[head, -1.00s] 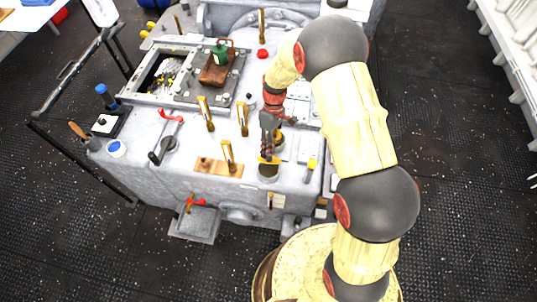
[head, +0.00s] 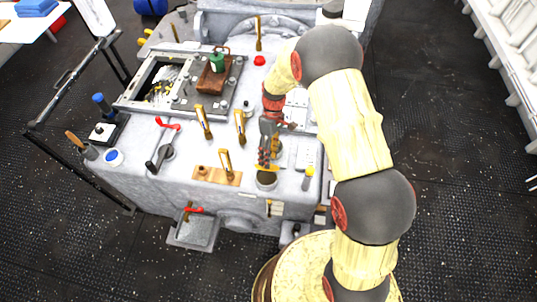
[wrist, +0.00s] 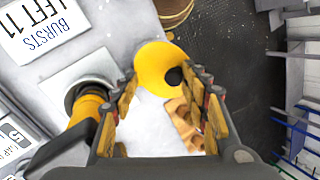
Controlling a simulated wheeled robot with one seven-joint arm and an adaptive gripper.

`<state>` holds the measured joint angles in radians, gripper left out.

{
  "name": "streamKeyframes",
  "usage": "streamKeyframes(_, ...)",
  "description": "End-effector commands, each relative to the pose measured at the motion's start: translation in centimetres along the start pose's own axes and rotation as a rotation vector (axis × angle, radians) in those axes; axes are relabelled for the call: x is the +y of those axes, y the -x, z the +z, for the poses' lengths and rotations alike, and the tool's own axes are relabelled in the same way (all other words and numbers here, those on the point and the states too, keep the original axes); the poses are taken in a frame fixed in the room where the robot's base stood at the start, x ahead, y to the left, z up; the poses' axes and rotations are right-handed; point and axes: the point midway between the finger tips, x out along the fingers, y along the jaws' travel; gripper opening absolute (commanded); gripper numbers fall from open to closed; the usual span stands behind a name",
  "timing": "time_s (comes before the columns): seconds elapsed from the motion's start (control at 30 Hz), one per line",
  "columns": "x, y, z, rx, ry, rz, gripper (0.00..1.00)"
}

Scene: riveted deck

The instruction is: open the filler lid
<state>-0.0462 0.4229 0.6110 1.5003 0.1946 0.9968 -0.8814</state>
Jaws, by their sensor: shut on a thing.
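The filler lid is a yellow disc with a dark knob or hole; in the wrist view (wrist: 150,66) it lies at my fingertips. In the head view the yellow lid (head: 267,168) shows at the top of a short grey filler neck (head: 267,182) near the front edge of the grey machine. A dark area shows on the neck just below the yellow. My gripper (head: 265,158) points down at the lid and is shut on it; its two fingers (wrist: 163,82) flank the disc in the wrist view. The exact contact and the lid's hinge are hidden.
Brass-coloured levers (head: 240,127) and a wooden plate (head: 217,176) stand left of my gripper. A square-flanged fitting (wrist: 88,78) and a "BURSTS" label (wrist: 45,30) show in the wrist view. Dark floor is clear at right.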

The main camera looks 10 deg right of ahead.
Motion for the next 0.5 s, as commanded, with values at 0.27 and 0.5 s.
streamKeyframes(0.27, 0.22, 0.37, -0.47, 0.013, 0.0, 0.011, 0.36)
streamKeyframes(0.5, 0.12, 0.47, -0.47, 0.012, 0.001, 0.01, 0.36)
